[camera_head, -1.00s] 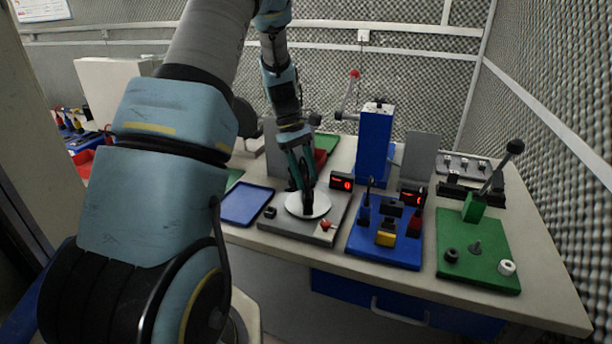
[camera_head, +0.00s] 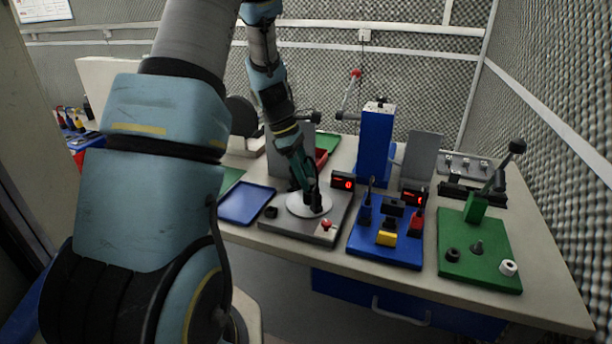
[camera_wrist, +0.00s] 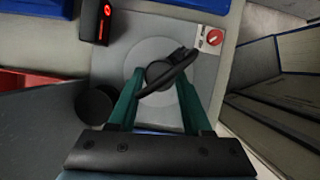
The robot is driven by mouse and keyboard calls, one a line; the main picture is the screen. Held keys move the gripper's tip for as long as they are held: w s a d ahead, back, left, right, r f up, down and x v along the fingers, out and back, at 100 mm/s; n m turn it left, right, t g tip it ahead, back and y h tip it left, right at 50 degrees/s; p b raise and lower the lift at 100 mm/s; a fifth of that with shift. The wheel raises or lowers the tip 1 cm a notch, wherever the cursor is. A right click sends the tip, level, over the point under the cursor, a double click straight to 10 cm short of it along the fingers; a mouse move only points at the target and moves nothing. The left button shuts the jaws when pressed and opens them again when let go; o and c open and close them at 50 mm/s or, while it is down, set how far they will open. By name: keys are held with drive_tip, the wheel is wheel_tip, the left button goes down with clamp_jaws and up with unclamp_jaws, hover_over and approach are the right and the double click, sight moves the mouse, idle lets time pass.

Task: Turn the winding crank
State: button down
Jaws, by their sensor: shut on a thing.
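The winding crank is a black bar on a round black hub (camera_wrist: 158,72), over a pale round disc (camera_head: 297,205) on a grey base plate (camera_head: 275,226). In the wrist view the bar runs slantwise between the green fingers of my gripper (camera_wrist: 160,84). In the head view my gripper (camera_head: 314,206) reaches down at a tilt over the right part of the disc and is shut on the crank. The fingers and arm hide much of the crank in the head view. The exact contact is hard to see.
A red knob (camera_head: 327,225) sits at the plate's front right corner, and a black knob (camera_head: 271,212) at its left. A counter reading 0 (camera_head: 342,181) stands behind. A blue tray (camera_head: 246,204) lies left. A blue fixture (camera_head: 382,250) and a tall blue post (camera_head: 375,143) stand right.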

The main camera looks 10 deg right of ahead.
drive_tip(key=shift+s+n+t+h, duration=0.15)
drive_tip(key=shift+n+t, duration=0.25)
drive_tip(key=shift+n, duration=0.7)
drive_tip(key=shift+s+n+t+h, duration=0.15)
drive_tip(key=shift+n+t, duration=0.25)
drive_tip(key=shift+n, duration=0.7)
drive_tip(key=shift+n+t, duration=0.5)
drive_tip(key=shift+n, duration=0.8)
drive_tip(key=shift+n, duration=0.5)
drive_tip(key=shift+c, duration=1.8)
unclamp_jaws()
drive_tip(key=v, duration=1)
drive_tip(key=shift+s+r, duration=0.2)
drive_tip(key=shift+r, duration=0.2)
drive_tip(key=shift+a, duration=0.15)
